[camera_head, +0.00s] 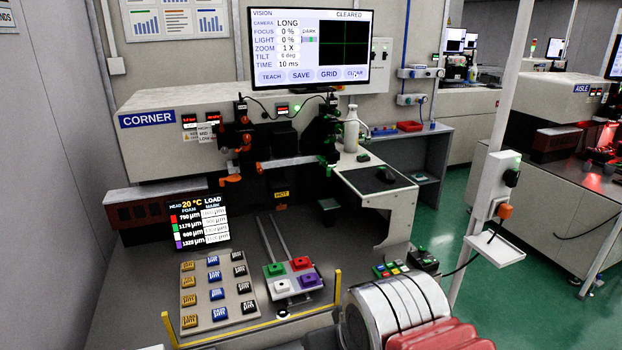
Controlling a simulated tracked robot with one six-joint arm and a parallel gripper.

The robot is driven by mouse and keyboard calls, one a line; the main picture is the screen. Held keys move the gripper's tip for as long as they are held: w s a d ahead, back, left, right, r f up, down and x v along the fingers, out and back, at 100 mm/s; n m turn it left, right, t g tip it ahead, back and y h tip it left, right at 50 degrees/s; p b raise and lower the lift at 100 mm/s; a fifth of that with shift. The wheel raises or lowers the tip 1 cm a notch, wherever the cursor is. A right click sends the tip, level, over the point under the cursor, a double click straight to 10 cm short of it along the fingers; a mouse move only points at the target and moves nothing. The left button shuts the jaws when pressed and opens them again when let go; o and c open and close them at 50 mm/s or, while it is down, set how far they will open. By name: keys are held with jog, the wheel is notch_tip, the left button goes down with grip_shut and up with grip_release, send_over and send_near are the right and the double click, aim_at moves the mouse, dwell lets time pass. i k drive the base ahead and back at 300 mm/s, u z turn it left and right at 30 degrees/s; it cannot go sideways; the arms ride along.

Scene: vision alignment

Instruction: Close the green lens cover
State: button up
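A small green part (328,167), which looks like the green lens cover, hangs at the lower end of the dark right-hand camera bracket (328,128) on the machine marked CORNER. It is too small to tell whether it is open or shut. An orange part (243,146) and an orange flap (231,180) sit at the left-hand camera bracket (236,128). My gripper's fingers are not in view.
The monitor (310,50) reads CLEARED above the machine. A white bottle (351,130) and a grey side table (400,200) stand right of the bracket. A block tray (218,306), a sliding plate with coloured blocks (270,284) and a yellow rail (250,328) lie in front.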

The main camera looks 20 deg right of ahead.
aim_at(328, 168)
jog(key=u, duration=0.15)
jog(key=i, duration=0.9)
